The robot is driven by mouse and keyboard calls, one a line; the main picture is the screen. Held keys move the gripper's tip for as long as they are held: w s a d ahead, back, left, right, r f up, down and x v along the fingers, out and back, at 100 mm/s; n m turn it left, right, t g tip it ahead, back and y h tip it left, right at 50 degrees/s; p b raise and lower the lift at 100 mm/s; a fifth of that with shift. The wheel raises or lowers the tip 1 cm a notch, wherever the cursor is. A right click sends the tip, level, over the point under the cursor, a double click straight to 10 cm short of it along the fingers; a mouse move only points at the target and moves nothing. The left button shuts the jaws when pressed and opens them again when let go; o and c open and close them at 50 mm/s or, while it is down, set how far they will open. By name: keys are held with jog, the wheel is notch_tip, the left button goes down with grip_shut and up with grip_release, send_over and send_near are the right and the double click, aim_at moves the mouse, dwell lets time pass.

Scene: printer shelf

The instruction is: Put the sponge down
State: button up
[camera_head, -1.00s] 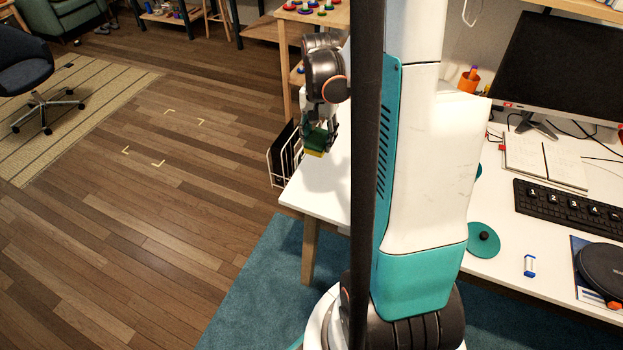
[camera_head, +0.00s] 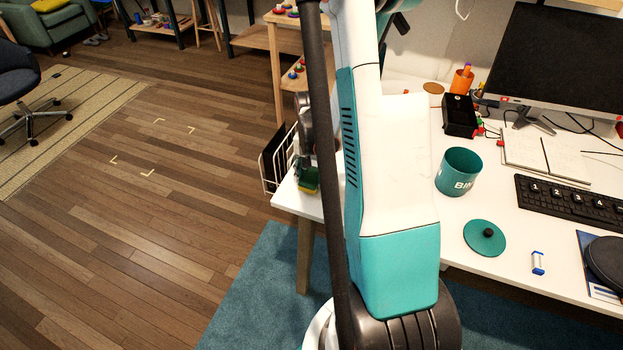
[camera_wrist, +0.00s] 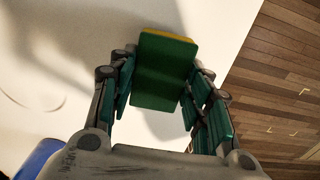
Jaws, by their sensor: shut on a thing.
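The sponge (camera_wrist: 165,72) is green with a yellow layer along its far edge. In the wrist view it sits between the two fingers of my gripper (camera_wrist: 160,86), which is shut on it. The white table (camera_wrist: 75,45) is below it. In the head view the sponge (camera_head: 308,180) is small, at the left end of the white table (camera_head: 298,203). My gripper there is mostly hidden by my own arm and a dark post. I cannot tell whether the sponge touches the table top.
A wire rack (camera_head: 270,178) stands at the table's left end, close to the sponge. To the right are a teal bin (camera_head: 459,171), its round lid (camera_head: 484,238), a black box (camera_head: 459,117) and a keyboard (camera_head: 575,203). Wooden floor lies beyond the left edge.

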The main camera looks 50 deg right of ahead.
aim_at(311, 177)
jog(key=shift+f, duration=0.3)
jog(key=shift+f, duration=0.2)
jog(key=o, duration=1.1)
jog(key=shift+r, duration=0.1)
notch_tip(311, 177, up, 12)
jog(key=p, duration=0.5)
jog(key=shift+r, duration=0.1)
